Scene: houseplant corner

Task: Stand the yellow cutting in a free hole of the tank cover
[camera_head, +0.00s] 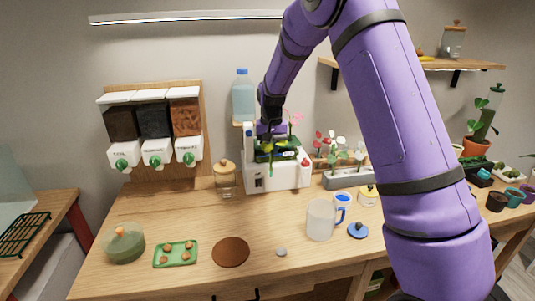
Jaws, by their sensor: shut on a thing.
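The white tank (256,182) stands on the wooden table against the wall, with a dark cover (290,157) on top. My gripper (270,136) points down over the tank cover, shut on a small cutting. Yellow-green leaves (268,147) show just below the jaws; I take this as the yellow cutting. Its stem end is too small to make out, so I cannot tell whether it is in a hole. A pink-leaved cutting (295,118) stands beside the gripper on the right. The cover's holes are not clearly visible.
A grey rack (345,179) with red, white and green cuttings stands right of the tank. A blue-capped bottle (243,98) stands behind on the left, a lidded jar (224,182) in front. A frosted jug (320,220) and green tray (175,254) are nearer the front.

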